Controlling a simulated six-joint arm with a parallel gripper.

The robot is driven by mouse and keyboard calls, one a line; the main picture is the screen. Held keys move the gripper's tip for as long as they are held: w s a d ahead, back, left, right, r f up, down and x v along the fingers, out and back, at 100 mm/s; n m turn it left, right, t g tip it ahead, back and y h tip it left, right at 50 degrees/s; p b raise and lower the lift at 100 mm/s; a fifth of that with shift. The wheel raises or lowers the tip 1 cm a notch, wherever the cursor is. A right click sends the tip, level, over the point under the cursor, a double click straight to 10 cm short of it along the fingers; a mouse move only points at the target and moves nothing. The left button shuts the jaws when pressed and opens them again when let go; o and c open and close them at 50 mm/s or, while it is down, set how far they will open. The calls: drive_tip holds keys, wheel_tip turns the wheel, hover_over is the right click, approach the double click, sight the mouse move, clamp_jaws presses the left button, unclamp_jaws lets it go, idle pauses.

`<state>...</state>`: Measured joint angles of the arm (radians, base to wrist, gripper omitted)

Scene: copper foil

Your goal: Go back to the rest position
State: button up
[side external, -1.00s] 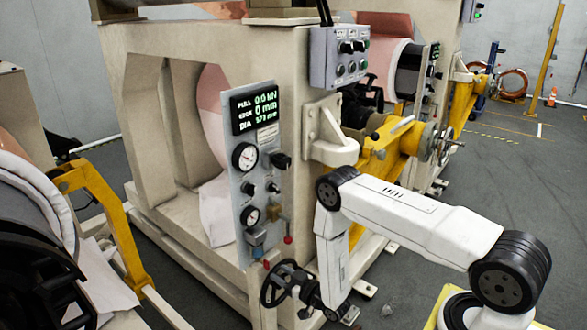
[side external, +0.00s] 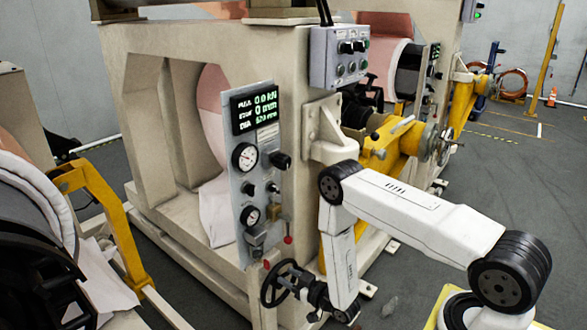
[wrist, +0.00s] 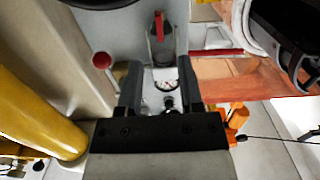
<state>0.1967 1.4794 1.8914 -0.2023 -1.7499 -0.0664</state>
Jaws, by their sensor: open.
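My gripper (wrist: 159,88) is open in the wrist view, its two dark fingers apart with nothing held between them. In the side view my white arm bends down at the right of the control panel (side external: 259,175). Its wrist end is low, beside the black handwheel (side external: 268,297). The fingers are hard to make out there, and I cannot tell whether they touch the wheel.
A red handle (wrist: 159,26) and a red knob (wrist: 102,60) are close ahead. A yellow bar (wrist: 35,115) is at the left. The switch box (side external: 339,56) and yellow machine arm (side external: 390,140) are above my arm. Open floor (side external: 490,180) lies to the right.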

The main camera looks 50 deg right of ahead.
wheel_tip(320, 180, up, 12)
drive_tip(key=w+a+g, duration=0.2)
drive_tip(key=g, duration=0.5)
drive_tip(key=s+a+r+g, duration=0.1)
drive_tip(key=s+r+g, duration=0.3)
drive_tip(key=s, duration=0.5)
drive_tip(key=s+a+r+g, duration=0.2)
drive_tip(key=s+r, duration=0.4)
drive_tip(key=s, duration=0.3)
drive_tip(key=shift+g, duration=0.9)
